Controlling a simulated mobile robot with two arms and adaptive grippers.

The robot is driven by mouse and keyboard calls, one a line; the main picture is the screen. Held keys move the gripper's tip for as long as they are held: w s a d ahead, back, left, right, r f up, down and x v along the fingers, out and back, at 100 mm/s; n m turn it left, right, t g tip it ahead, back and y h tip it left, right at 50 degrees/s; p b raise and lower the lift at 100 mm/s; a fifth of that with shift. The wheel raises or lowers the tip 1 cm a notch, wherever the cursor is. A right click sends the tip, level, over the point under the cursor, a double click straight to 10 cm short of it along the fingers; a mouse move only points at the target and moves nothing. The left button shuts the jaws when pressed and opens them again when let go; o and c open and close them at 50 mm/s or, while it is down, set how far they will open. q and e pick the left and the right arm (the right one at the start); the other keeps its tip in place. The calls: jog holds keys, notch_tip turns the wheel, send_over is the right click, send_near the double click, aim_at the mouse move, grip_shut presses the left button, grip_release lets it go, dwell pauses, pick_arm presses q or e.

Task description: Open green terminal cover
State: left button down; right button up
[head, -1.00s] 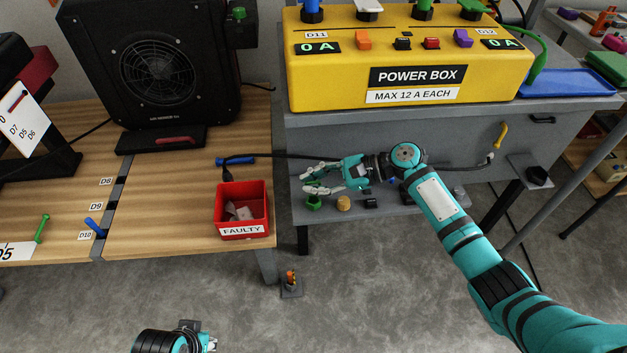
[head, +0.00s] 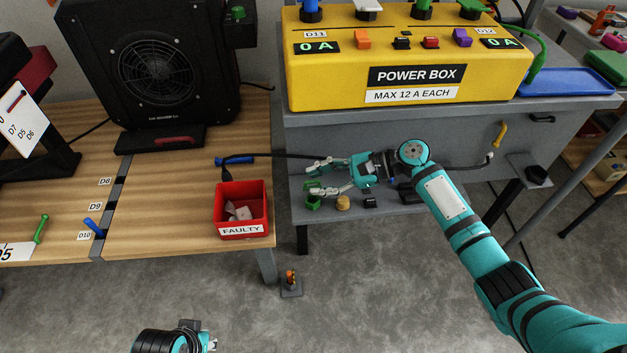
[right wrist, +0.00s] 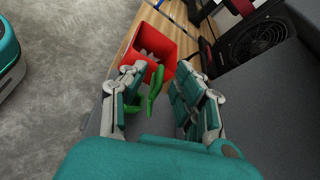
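A small green terminal piece (head: 312,203) sits at the left end of the low grey shelf. In the right wrist view, its upright green flap (right wrist: 156,83) stands beside a lower green part (right wrist: 133,105). My right gripper (head: 316,177) is above and around this piece, with its fingers spread. In the right wrist view my right gripper (right wrist: 157,75) is open, and the green flap is between its fingers, apart from the right finger. Contact with the left finger is unclear. My left arm shows only at the bottom edge, and its finger state is unclear.
Beside the green piece on the shelf (head: 415,204) are a tan piece (head: 343,203) and a black piece (head: 370,203). A red FAULTY bin (head: 242,230) stands on the wooden bench to the left. The yellow power box (head: 410,60) is behind. A black cable runs behind my gripper.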

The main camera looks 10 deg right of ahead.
jog(key=v, duration=1)
jog(key=shift+d, duration=0.15)
jog(key=shift+c, duration=0.4)
